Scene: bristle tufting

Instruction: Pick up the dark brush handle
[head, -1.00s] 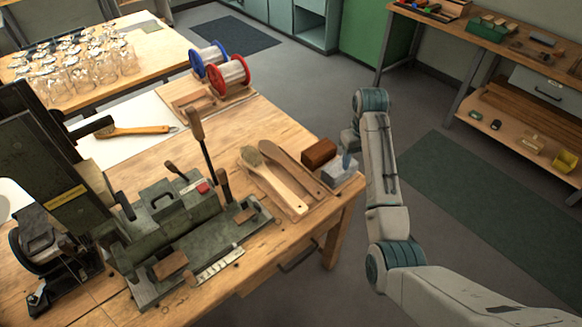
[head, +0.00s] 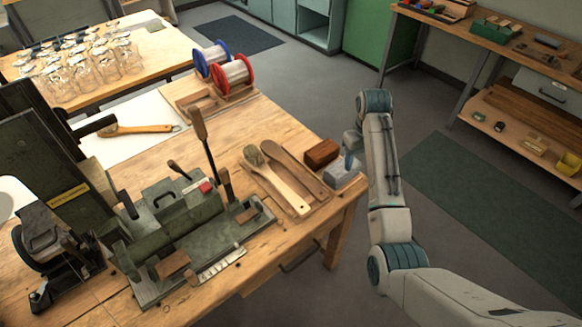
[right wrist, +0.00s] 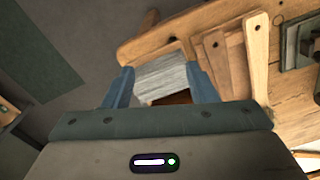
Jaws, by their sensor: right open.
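The dark brush handle (head: 294,166) is a brown wooden paddle lying on a wooden tray (head: 305,210), beside a paler brush (head: 280,180) with a bristled head. In the right wrist view the dark handle (right wrist: 218,62) lies to the right of my fingers, its holed end showing. My right gripper (right wrist: 161,87) is open and empty, with a grey block (right wrist: 163,80) seen between its blue fingers. In the head view my right gripper (head: 351,150) is at the table's right edge, close to the grey block (head: 342,172) and right of the dark handle. My left gripper is out of view.
A reddish-brown block (head: 321,153) stands behind the grey one. A green metal fixture (head: 175,230) with upright levers stands left of the tray. Red and blue spools (head: 232,73) are at the back. Floor lies open right of the table.

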